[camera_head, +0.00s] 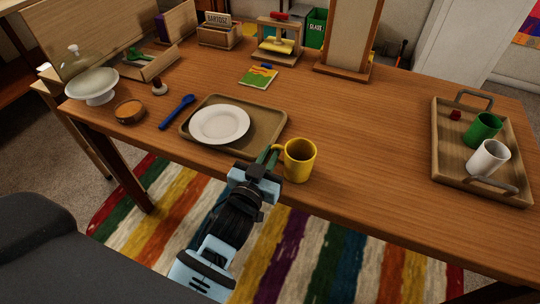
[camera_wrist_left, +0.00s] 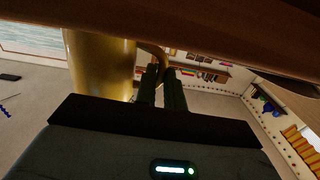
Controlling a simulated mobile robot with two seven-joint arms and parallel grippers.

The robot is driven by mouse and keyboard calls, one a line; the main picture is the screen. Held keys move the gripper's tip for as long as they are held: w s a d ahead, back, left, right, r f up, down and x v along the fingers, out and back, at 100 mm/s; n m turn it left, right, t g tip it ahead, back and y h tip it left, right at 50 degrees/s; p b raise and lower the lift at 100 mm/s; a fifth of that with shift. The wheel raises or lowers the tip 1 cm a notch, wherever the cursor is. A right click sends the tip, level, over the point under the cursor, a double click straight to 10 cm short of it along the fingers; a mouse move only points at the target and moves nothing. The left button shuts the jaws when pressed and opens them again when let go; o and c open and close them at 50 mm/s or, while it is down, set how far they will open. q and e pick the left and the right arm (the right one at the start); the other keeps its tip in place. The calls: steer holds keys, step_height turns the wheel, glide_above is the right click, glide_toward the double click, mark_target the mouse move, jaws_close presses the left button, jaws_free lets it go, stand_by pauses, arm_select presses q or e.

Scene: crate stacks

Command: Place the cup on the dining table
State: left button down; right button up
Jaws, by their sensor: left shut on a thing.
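A yellow cup (camera_head: 300,164) appears upright in the head view, over the front part of the wooden dining table (camera_head: 360,140), just right of a tray. My left gripper (camera_head: 269,156) comes from the front and is shut on the cup's handle, on the cup's left side. In the left wrist view, the cup (camera_wrist_left: 100,65) is large at the left and its handle runs to the shut fingers (camera_wrist_left: 162,75). The brown table surface (camera_wrist_left: 190,25) spans the top of that view. I cannot tell whether the cup's base touches the tabletop. My right gripper is not in view.
A tray (camera_head: 268,139) with a white plate (camera_head: 220,124) lies left of the cup. A wooden tray (camera_head: 440,150) with a green cup (camera_head: 482,130) and a white cup (camera_head: 488,158) stands at the right. The tabletop between the yellow cup and the right tray is clear.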

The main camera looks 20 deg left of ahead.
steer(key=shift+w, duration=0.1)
arm_select(q)
steer(key=c, duration=1.9)
jaws_free()
steer(key=shift+f, duration=0.1)
steer(key=o, duration=0.4)
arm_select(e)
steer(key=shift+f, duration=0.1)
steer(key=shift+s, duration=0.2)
